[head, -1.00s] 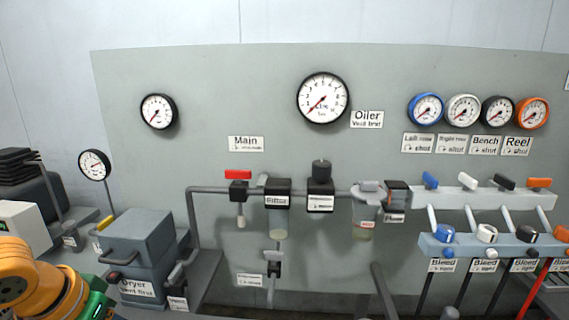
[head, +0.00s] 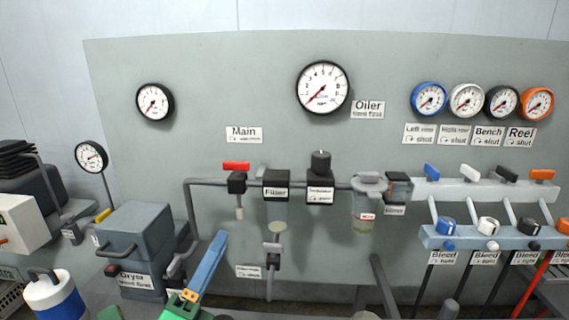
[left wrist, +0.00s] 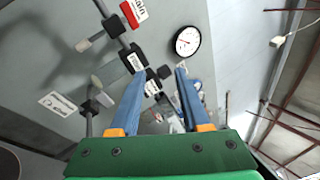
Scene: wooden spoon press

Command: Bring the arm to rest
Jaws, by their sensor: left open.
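My left gripper (head: 213,258) is at the bottom of the head view, left of centre, with a blue finger pointing up in front of the pipework. In the left wrist view its two blue fingers (left wrist: 160,72) stand apart with no object held between them. They point toward the grey panel (head: 220,90). Whether a fingertip touches anything cannot be told, but it looks clear of the pipes. The rest of the left arm is mostly below the picture. My right gripper is not in view.
Left of the gripper stands the grey dryer box (head: 134,240). A blue and white jug (head: 55,296) is at the lower left. Pipework with a red-handled valve (head: 236,166) runs across the panel. Valve manifolds (head: 470,238) fill the right. Gauges including a large one (head: 323,87) hang above.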

